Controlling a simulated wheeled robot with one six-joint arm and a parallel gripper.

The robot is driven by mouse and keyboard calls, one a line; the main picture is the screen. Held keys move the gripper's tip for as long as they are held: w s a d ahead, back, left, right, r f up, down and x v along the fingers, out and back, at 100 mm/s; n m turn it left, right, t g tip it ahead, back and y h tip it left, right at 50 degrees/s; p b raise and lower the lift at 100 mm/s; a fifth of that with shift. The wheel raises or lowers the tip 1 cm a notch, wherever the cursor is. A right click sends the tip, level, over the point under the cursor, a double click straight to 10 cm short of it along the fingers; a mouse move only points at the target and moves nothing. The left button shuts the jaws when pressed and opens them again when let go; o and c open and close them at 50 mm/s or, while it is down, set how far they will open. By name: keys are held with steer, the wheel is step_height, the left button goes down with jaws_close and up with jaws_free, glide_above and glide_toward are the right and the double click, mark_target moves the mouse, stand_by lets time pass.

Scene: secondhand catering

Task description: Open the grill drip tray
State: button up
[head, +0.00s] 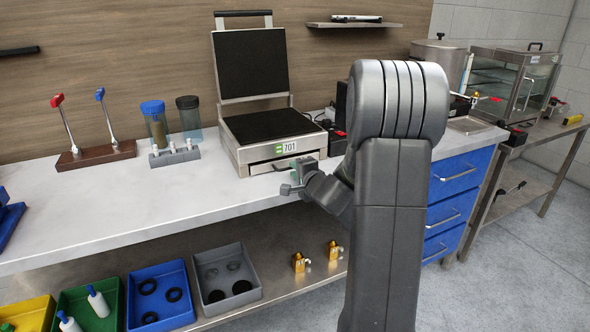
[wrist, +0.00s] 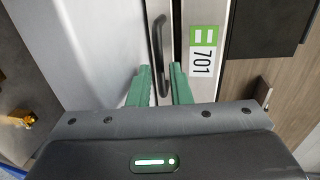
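The grill (head: 265,125) stands on the white counter with its black lid raised. Its drip tray (head: 262,168) is a low drawer in the front, below the "701" label, and appears closed. The tray's dark bar handle (wrist: 157,45) shows in the wrist view. My gripper (wrist: 160,70) has two green fingers, which are apart, with the lower end of the handle between them in the picture. I cannot tell whether either finger touches it. In the head view my gripper is at the grill's front, partly hidden by my arm.
Left of the grill are two lidded cups (head: 154,124), a grey block (head: 175,155) and a wooden lever stand (head: 97,155). Bins and brass parts (head: 300,262) sit on the lower shelf. Blue drawers (head: 458,195) are at right.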

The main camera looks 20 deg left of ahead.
steer(key=shift+w+a+f, duration=0.1)
steer(key=shift+w+a, duration=0.1)
steer(key=shift+a, duration=0.05)
steer(key=shift+c, duration=0.5)
jaws_close()
